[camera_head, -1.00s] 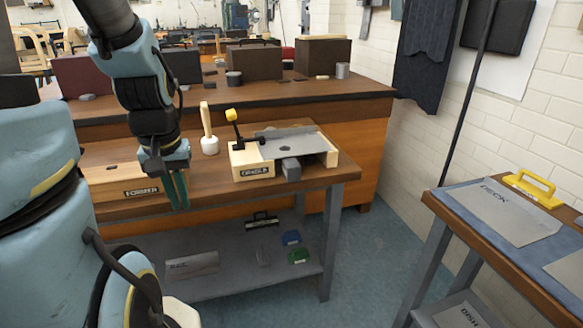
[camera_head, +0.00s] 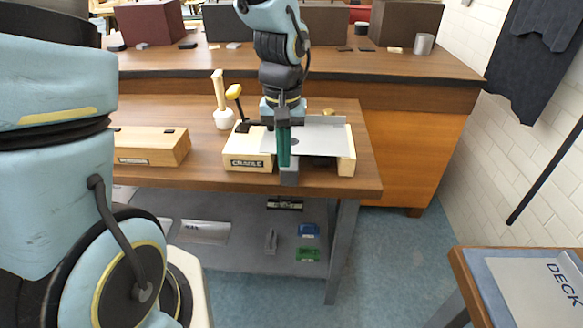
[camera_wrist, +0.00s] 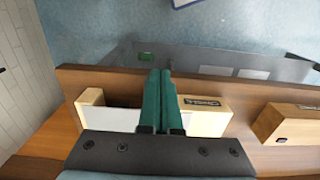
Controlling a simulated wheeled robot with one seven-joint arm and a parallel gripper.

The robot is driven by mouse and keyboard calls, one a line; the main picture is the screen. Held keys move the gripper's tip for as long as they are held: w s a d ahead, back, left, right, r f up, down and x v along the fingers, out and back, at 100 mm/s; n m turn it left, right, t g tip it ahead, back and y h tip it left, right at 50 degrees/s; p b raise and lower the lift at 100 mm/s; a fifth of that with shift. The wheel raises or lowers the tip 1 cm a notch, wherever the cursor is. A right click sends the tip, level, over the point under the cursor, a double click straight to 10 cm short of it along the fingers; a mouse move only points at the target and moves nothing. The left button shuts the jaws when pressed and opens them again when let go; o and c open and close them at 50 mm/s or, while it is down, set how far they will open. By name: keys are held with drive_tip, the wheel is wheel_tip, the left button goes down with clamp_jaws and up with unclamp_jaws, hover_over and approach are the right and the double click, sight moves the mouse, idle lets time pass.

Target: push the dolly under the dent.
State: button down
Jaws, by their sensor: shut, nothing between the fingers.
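The cradle (camera_head: 247,162) is a pale wooden frame on the wooden bench, and its label also shows in the wrist view (camera_wrist: 203,104). A grey metal sheet (camera_head: 322,138) lies across it, and a dark mark, probably the dent, is partly behind my fingers. A grey block (camera_head: 289,177), seemingly the dolly, sits at the cradle's front, partly under the sheet's front edge. My gripper (camera_head: 284,160) has green fingers, shut and empty, pointing down just above or behind the block; I cannot tell if they touch it. The fingers also show in the wrist view (camera_wrist: 160,78).
The former block (camera_head: 150,147) lies left of the cradle, with a mallet (camera_head: 222,105) standing behind. A yellow-tipped clamp handle (camera_head: 234,92) rises at the cradle's left. A lower shelf (camera_head: 240,240) holds small items. A side table (camera_head: 480,285) stands at right.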

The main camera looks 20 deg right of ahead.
sight(287, 178)
drive_tip(key=f, duration=0.3)
drive_tip(key=w+d+f+p, duration=0.1)
drive_tip(key=f, duration=0.2)
drive_tip(key=w+f+p, duration=0.1)
drive_tip(key=f, duration=0.2)
drive_tip(key=shift+w+d+f, duration=0.15)
drive_tip(key=shift+f, duration=0.2)
drive_tip(key=shift+w+d+f+p, duration=0.15)
drive_tip(key=shift+w+d+p, duration=0.25)
drive_tip(key=shift+w, duration=0.3)
drive_tip(key=shift+a, duration=0.1)
drive_tip(key=w, duration=0.1)
drive_tip(key=w+d, duration=0.1)
drive_tip(key=w, duration=0.1)
drive_tip(key=shift+w+d, duration=0.15)
drive_tip(key=shift+d, duration=0.15)
